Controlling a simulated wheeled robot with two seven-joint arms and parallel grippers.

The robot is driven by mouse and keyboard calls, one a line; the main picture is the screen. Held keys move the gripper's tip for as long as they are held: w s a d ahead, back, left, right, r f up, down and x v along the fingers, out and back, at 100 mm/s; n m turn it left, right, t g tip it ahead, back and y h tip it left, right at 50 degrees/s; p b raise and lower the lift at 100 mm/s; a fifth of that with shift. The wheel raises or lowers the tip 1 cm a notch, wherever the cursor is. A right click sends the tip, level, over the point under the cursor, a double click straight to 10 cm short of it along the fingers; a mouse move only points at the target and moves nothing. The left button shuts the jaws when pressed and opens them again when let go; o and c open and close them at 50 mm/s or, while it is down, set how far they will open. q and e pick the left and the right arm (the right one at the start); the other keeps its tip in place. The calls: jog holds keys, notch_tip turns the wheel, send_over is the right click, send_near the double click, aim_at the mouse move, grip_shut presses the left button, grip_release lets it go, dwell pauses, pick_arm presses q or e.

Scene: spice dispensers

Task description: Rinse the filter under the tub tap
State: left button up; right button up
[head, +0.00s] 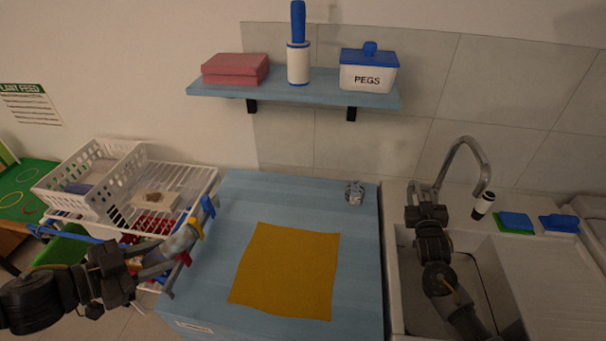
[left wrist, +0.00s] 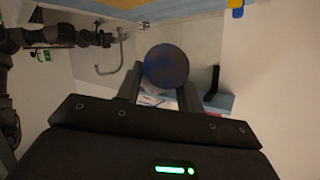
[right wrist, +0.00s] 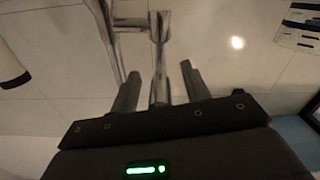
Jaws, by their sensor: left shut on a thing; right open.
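My left gripper (head: 165,258) is shut on the filter (head: 181,241), a greyish cylinder held beside the blue worktop's left edge. In the left wrist view the filter (left wrist: 166,67) shows its round end, dark with blue and brown patches, between the fingers. The chrome tap (head: 467,146) arches over the white tub (head: 396,262), its dark-and-white nozzle (head: 483,205) pointing down. No water shows. My right gripper (head: 426,207) is open at the tap's base. In the right wrist view a chrome rod of the tap (right wrist: 159,75) stands between the open fingers; contact cannot be told.
A yellow cloth (head: 287,270) lies on the blue worktop (head: 225,215), with a small glassy object (head: 354,193) near its back right. A white wire rack (head: 195,180) with a basket (head: 85,180) stands left. Blue and green sponges (head: 515,221) lie right of the tap. A shelf (head: 300,88) hangs above.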

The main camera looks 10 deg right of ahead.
jog(key=shift+w, duration=0.2)
grip_shut()
pick_arm(q)
jog(key=shift+r, duration=0.15)
